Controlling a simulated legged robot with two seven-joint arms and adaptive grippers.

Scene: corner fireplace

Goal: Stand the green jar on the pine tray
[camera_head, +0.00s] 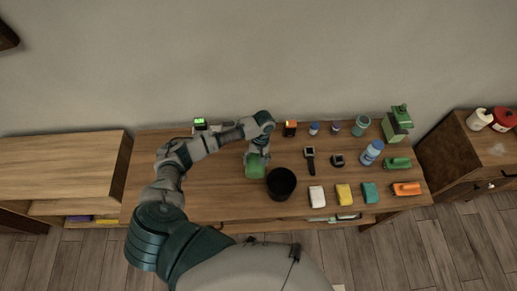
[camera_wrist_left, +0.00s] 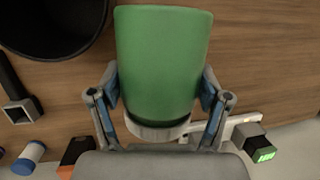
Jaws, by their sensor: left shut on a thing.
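The green jar (camera_head: 254,167) is held by my left gripper (camera_head: 259,155) over the middle of the wooden table, left of a black round container. In the left wrist view the green jar (camera_wrist_left: 163,60) sits between the two fingers of the left gripper (camera_wrist_left: 160,98), which are shut on its sides. The jar has a pale band at the end nearest the wrist. I cannot tell whether the jar touches the table. I cannot make out a pine tray in either view. My right gripper is not in view.
The black container (camera_head: 281,184) stands close beside the jar; it also shows in the left wrist view (camera_wrist_left: 50,22). Several small items, including a yellow block (camera_head: 343,194) and a blue bottle (camera_head: 372,152), stand on the right of the table (camera_head: 215,190). The table's left part looks mostly clear.

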